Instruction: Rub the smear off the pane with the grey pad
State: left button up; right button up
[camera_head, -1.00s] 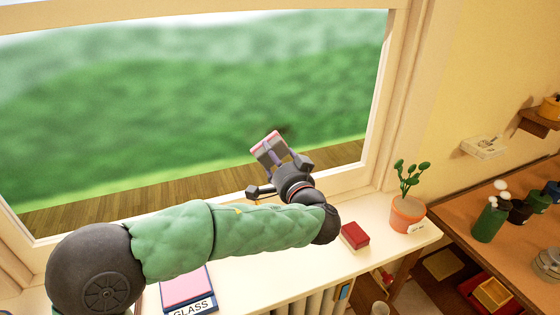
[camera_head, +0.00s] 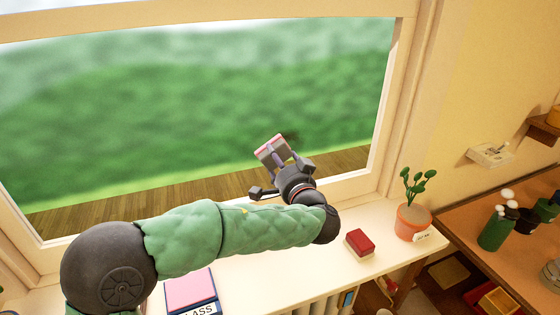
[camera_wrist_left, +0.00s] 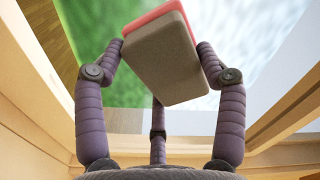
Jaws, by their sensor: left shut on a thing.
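The pane (camera_head: 200,110) is the large window, with blurred green beyond it. A faint dark smear (camera_head: 291,135) shows on it just right of the pad's top edge; the pad may hide part of it. My left gripper (camera_head: 280,160) is shut on the grey pad (camera_head: 272,151), a block with a pink-red layer, held up in front of the pane. In the left wrist view the pad (camera_wrist_left: 160,62) sits tilted between the fingertips, its grey-brown side towards the camera. I cannot tell whether the pad touches the glass. My right gripper is not in view.
On the sill are a red block (camera_head: 359,243), a potted plant (camera_head: 411,221) and a pink pad (camera_head: 188,287) on a tray with a partly hidden label. A wooden desk (camera_head: 480,235) with dark green cups stands at right. The window frame (camera_head: 388,120) bounds the pane.

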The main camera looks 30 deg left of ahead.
pick_arm(q)
jog(key=shift+b+x, duration=0.55)
jog(key=shift+x, duration=0.35)
